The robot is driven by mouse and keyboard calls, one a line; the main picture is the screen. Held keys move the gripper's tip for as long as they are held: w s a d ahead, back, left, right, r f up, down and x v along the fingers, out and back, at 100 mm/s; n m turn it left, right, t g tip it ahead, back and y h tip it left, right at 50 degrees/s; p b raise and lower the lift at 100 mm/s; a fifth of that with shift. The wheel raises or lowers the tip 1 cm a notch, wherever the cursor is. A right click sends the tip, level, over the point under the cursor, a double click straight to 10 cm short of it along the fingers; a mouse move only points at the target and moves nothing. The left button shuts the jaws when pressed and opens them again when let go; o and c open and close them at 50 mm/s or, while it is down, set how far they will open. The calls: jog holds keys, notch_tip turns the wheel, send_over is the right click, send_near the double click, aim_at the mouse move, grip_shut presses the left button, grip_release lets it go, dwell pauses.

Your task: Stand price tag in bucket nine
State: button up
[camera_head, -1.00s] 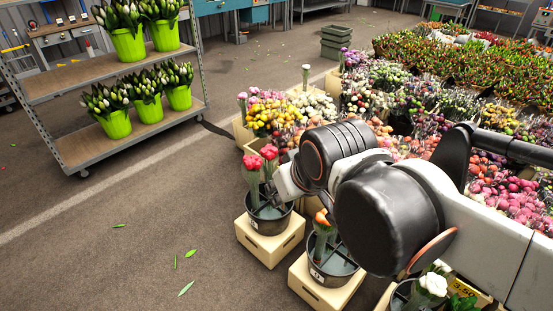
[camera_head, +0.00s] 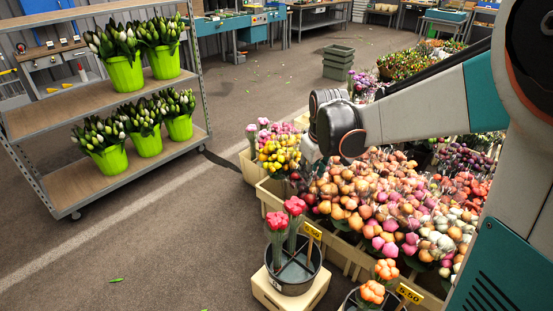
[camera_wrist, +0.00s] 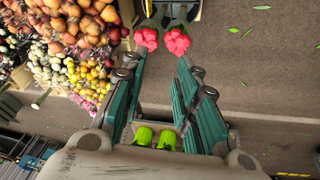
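A yellow price tag (camera_head: 313,231) on a thin stick stands tilted in the dark bucket (camera_head: 290,283) with the pink-red tulips (camera_head: 288,212). A small label shows on this bucket, but I cannot read its number. A second yellow tag (camera_head: 410,292) stands beside orange tulips at the bottom edge. My gripper (camera_wrist: 163,65) is open in the wrist view, its teal fingers wide apart with nothing between them. The pink-red tulips also show beyond its fingertips in the wrist view (camera_wrist: 176,42). In the head view my wrist hides most of the gripper, above and behind the bucket.
The bucket stands on a cream crate (camera_head: 262,291). Wooden boxes of dense flower bunches (camera_head: 385,195) fill the right side. A shelf cart (camera_head: 88,180) with green pots stands at the left.

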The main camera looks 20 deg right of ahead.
jog(key=w+d+f+n+g, duration=0.15)
jog(key=w+d+f, duration=0.25)
jog(key=w+f, duration=0.45)
jog(key=n+g+p, duration=0.1)
jog(key=n+g, duration=0.1)
send_over(313, 229)
notch_tip(313, 229, down, 20)
jog(key=f+b, duration=0.4)
jog(key=f, duration=0.8)
jog(key=shift+w+f, duration=0.15)
jog(key=shift+w, duration=0.05)
jog(key=shift+c, duration=0.5)
grip_shut()
